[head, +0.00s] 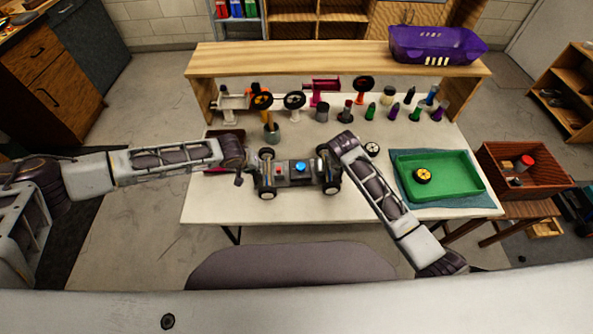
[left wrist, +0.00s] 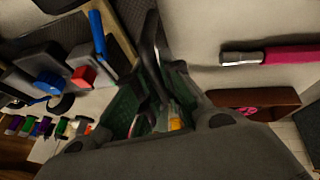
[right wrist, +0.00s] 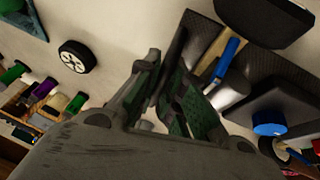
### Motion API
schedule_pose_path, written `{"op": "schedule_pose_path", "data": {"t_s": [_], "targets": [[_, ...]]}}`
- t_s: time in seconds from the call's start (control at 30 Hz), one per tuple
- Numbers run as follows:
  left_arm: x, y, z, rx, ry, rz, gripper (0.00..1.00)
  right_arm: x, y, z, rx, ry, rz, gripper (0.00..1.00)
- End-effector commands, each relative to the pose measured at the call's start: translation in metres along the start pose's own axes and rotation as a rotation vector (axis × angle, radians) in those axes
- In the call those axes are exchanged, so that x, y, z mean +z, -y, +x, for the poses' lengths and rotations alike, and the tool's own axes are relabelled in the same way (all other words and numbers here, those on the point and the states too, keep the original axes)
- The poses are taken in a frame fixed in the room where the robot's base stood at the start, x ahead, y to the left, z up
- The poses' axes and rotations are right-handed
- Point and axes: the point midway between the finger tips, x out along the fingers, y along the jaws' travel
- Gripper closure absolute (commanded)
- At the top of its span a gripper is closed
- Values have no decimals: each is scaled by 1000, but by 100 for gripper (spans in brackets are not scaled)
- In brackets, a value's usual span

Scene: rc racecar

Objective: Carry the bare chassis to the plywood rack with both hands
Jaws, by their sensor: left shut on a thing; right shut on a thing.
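The chassis (head: 298,174) is a dark, flat frame with a blue round part and a red block on it, and dark wheels at its corners. It is level at the front middle of the white table; I cannot tell whether it touches the top. My left gripper (head: 242,168) is shut on its left end and my right gripper (head: 334,152) on its right end. The chassis also shows in the left wrist view (left wrist: 40,62) and right wrist view (right wrist: 262,98); the fingers partly hide the grip points. A light wooden raised shelf (head: 320,62), possibly the plywood rack, spans the table's back.
A green tray (head: 445,188) with a yellow-hubbed wheel stands at right. Several bottles and tools (head: 390,108) line the table behind the chassis. A loose wheel (head: 372,149) lies near my right arm. A purple bin (head: 437,46) sits on the shelf, whose left top is clear.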

Motion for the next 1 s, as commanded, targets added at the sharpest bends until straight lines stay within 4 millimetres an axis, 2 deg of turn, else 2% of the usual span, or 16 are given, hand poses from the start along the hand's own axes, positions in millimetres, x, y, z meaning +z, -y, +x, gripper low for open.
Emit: {"op": "schedule_pose_path", "data": {"t_s": [0.67, 1.0], "targets": [[-2, 0, -2, 0, -2, 0, 100, -1, 0, -2, 0, -2, -4, 100], [-6, -2, -10, 0, -4, 0, 100, -5, -2, -10, 0, -2, -4, 100]]}}
